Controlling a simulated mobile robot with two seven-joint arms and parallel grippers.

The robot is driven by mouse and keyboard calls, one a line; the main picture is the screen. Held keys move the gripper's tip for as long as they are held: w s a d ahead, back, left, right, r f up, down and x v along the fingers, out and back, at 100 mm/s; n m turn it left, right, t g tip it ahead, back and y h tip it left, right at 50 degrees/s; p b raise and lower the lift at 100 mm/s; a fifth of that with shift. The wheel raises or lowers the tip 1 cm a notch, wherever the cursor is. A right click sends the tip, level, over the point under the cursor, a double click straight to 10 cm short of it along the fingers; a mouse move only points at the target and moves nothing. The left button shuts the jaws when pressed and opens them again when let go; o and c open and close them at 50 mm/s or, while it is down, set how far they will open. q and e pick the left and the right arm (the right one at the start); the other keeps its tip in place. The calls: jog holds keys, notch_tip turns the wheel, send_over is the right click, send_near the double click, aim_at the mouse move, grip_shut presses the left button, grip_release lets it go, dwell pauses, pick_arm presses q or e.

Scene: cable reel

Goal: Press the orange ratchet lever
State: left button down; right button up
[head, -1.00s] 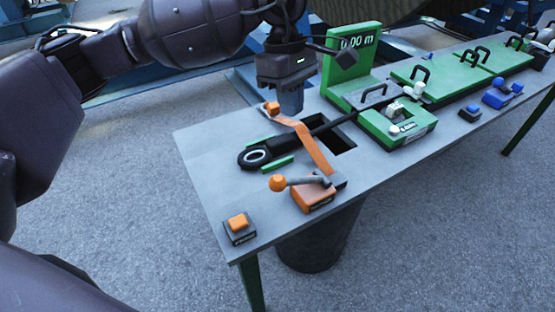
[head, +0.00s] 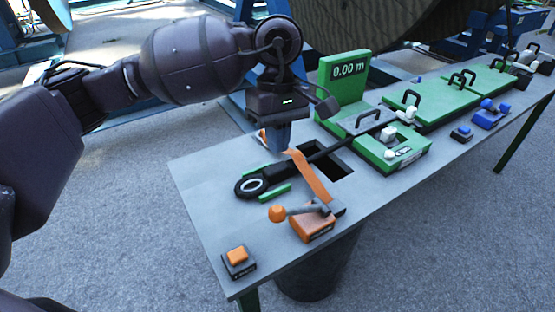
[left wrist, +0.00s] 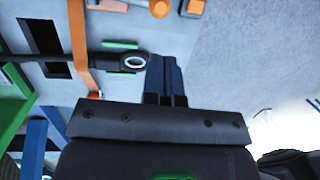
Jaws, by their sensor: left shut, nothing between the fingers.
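The ratchet (head: 314,229) has an orange base and a grey lever ending in an orange ball knob (head: 278,213). It sits at the table's near edge, with an orange strap (head: 318,183) running back from it across the cable. The knob (left wrist: 160,8) also shows at the top edge of the left wrist view. My left gripper (head: 277,143) is shut and empty, pointing down over the back end of the strap, behind and apart from the lever. Its closed blue-grey fingers (left wrist: 167,78) show in the left wrist view, beside the cable's ring end. My right gripper is out of view.
The black cable's ring end (head: 251,185) lies between green guides. A dark rectangular opening (head: 340,175) is beside the strap. An orange button box (head: 238,260) stands at the near left corner. A green display reading 0.00 m (head: 346,85) rises behind.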

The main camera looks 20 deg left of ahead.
aim_at(277, 207)
pick_arm(q)
jog(key=f, duration=0.4)
jog(key=s+f, duration=0.1)
jog(key=f, duration=0.3)
jog(key=s+f, duration=0.1)
jog(key=f, duration=0.3)
jog(key=shift+s+d+f+b, duration=0.2)
jog(key=shift+d+f+b, duration=0.05)
jog(key=shift+d+b, duration=0.15)
